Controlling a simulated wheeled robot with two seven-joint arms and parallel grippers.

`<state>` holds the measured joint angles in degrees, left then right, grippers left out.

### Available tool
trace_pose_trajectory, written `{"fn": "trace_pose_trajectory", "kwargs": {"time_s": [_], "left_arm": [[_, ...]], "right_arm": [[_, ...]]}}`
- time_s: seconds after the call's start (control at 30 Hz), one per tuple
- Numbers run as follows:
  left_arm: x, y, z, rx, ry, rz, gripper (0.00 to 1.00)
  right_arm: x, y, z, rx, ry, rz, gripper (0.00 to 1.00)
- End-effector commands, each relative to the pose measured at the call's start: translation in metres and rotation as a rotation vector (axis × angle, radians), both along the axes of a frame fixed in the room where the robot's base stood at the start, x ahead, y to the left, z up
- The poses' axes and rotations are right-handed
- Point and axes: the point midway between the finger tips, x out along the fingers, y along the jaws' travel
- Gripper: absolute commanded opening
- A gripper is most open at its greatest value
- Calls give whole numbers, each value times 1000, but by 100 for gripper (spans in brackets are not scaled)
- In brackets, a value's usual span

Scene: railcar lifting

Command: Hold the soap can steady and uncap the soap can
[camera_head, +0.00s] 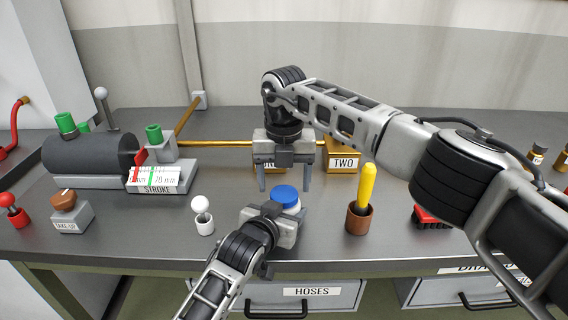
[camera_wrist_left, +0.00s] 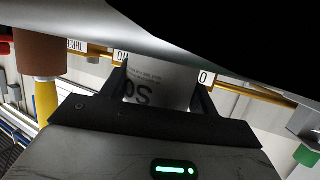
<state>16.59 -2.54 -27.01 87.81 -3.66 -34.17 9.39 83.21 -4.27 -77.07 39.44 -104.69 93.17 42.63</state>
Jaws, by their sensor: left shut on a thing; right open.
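The soap can is white with a blue cap (camera_head: 285,194) on top, standing near the middle of the bench in the head view. In the left wrist view the can's white side with dark lettering (camera_wrist_left: 150,82) shows between the two fingers of my left gripper (camera_wrist_left: 160,90). My left gripper (camera_head: 278,213) is shut on the can from the front. My right gripper (camera_head: 284,186) points down, open, with one finger to each side of the cap in the picture and its palm above. Most of the can's body is hidden by my left gripper.
A brass rail (camera_head: 222,143) and a block marked TWO (camera_head: 343,158) are behind. A STROKE gauge (camera_head: 157,180) is at left; a red brush (camera_head: 428,216) is at right.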

Motion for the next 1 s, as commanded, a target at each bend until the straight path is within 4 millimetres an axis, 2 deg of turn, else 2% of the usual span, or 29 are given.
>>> {"fn": "trace_pose_trajectory", "kwargs": {"time_s": [0.1, 0.2, 0.5, 0.53, 0.67, 0.7, 0.83, 1.0], "left_arm": [[0, 0, -1, 1, 2, 1, 0], [0, 0, -1, 1, 2, 1, 0], [0, 0, -1, 1, 2, 1, 0], [0, 0, -1, 1, 2, 1, 0], [0, 0, -1, 1, 2, 1, 0], [0, 0, -1, 1, 2, 1, 0], [0, 0, -1, 1, 2, 1, 0], [0, 0, -1, 1, 2, 1, 0]], "right_arm": [[0, 0, -14, 0, 2, 0, 70], [0, 0, -20, 0, 0, 1, 70], [0, 0, -22, 0, -1, 1, 70], [0, 0, -22, 0, -1, 1, 64], [0, 0, -22, 0, 0, 1, 28], [0, 0, -22, 0, 0, 1, 24], [0, 0, -22, 0, -1, 38, 23], [0, 0, -22, -1, 0, 240, 23]]}}
